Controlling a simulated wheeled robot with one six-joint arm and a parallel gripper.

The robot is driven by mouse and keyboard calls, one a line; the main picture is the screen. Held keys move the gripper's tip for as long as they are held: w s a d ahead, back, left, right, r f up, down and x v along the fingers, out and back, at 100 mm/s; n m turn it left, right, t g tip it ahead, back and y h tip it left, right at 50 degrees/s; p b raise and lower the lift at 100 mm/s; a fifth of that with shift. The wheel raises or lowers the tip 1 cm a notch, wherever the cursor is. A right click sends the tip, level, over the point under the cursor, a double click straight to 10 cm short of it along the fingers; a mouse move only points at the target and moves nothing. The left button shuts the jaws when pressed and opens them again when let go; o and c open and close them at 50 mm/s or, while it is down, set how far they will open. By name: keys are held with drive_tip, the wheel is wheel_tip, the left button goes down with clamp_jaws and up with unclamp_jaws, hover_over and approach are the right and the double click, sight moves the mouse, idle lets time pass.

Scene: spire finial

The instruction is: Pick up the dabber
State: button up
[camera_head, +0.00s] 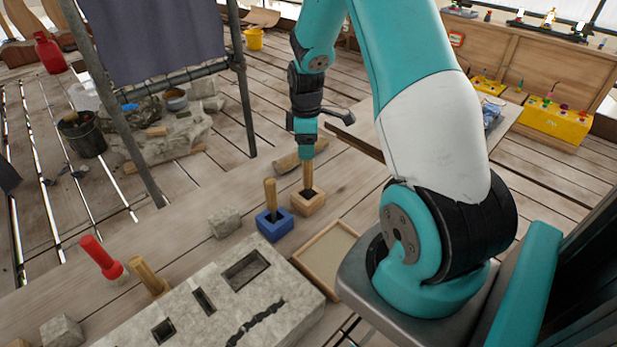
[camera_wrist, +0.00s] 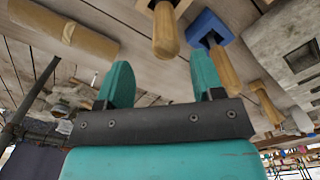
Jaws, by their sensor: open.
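Two upright wooden-handled tools stand in holders on the plank bench, and I cannot tell for sure which is the dabber. One handle (camera_head: 308,173) rises from a light wooden block (camera_head: 310,205); the other handle (camera_head: 270,192) is in a blue block (camera_head: 275,228). My gripper (camera_head: 307,152) points down at the top of the handle in the wooden block. In the wrist view my gripper (camera_wrist: 161,84) is open and empty. The wooden-block handle (camera_wrist: 166,35) shows beyond the fingertips, roughly between them; the blue-block handle (camera_wrist: 228,72) is beside the right finger. Both tool heads are hidden in the holders.
A pale stone slab (camera_head: 215,300) with cut recesses lies in front, with a shallow wooden tray (camera_head: 325,257) beside it. A small stone block (camera_head: 225,222), a red-handled tool (camera_head: 101,257) and a wooden-handled tool (camera_head: 147,276) are left. A wooden roll (camera_head: 290,160) lies behind the holders.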

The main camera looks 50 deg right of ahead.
sight(308, 164)
drive_tip(key=f, duration=0.1)
drive_tip(key=f+p, duration=0.1)
drive_tip(key=f, duration=0.1)
drive_tip(key=s+f+p, duration=0.1)
drive_tip(key=f, duration=0.1)
drive_tip(key=shift+a+f, duration=0.15)
drive_tip(key=shift+f, duration=0.05)
drive_tip(key=shift+w+f+p, duration=0.1)
drive_tip(key=shift+f+p, duration=0.2)
drive_tip(key=shift+f, duration=0.15)
drive_tip(key=c, duration=1.1)
drive_tip(key=shift+r, duration=0.1)
